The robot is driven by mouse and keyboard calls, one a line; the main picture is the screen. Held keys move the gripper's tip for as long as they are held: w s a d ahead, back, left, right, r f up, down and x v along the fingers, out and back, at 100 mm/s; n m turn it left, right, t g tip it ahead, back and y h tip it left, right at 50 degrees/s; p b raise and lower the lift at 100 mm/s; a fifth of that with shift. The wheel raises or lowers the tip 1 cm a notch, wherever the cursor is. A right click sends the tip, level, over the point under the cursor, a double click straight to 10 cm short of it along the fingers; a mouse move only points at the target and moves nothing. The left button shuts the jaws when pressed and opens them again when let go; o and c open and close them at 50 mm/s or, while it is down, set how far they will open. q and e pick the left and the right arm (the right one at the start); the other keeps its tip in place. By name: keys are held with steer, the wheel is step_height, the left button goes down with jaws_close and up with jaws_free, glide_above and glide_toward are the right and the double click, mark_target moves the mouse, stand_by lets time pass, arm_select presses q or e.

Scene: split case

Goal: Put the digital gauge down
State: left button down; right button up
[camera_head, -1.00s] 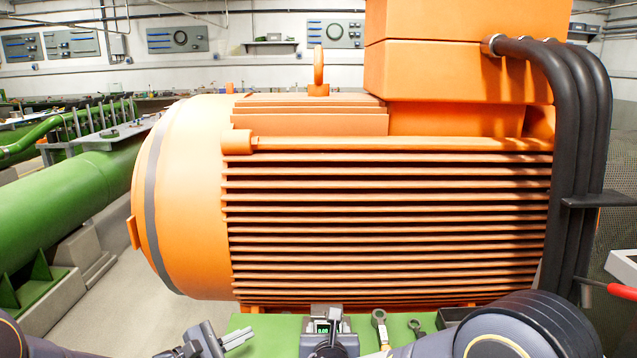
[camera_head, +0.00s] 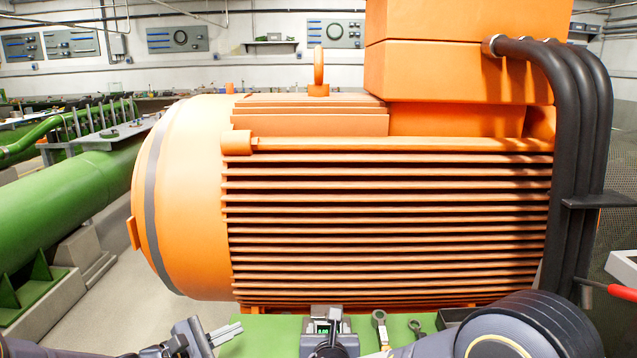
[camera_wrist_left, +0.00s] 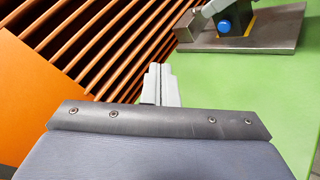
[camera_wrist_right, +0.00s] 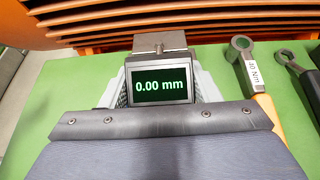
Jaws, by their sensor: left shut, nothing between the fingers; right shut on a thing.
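The digital gauge (camera_head: 322,326) is at the green bench top's front middle, its lit screen reading 0.00 mm in the right wrist view (camera_wrist_right: 161,86). My right gripper (camera_head: 326,338) is shut on it, with a finger on each side of the screen in the right wrist view. In the left wrist view a grey metal base with a blue knob (camera_wrist_left: 224,27), seemingly the gauge's, appears to rest on the green surface; I cannot tell any small gap. My left gripper (camera_head: 226,334) is shut and empty, to the left of the gauge, with its fingers together in the left wrist view (camera_wrist_left: 160,85).
A large orange finned motor (camera_head: 390,220) stands right behind the gauge. A torque wrench labelled 40 Nm (camera_wrist_right: 250,70) and another ring-ended tool (camera_wrist_right: 292,62) lie to the right. The green bench top (camera_head: 262,330) is clear between the left gripper and the gauge.

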steer(key=shift+r, duration=0.45)
steer(key=shift+r, duration=0.1)
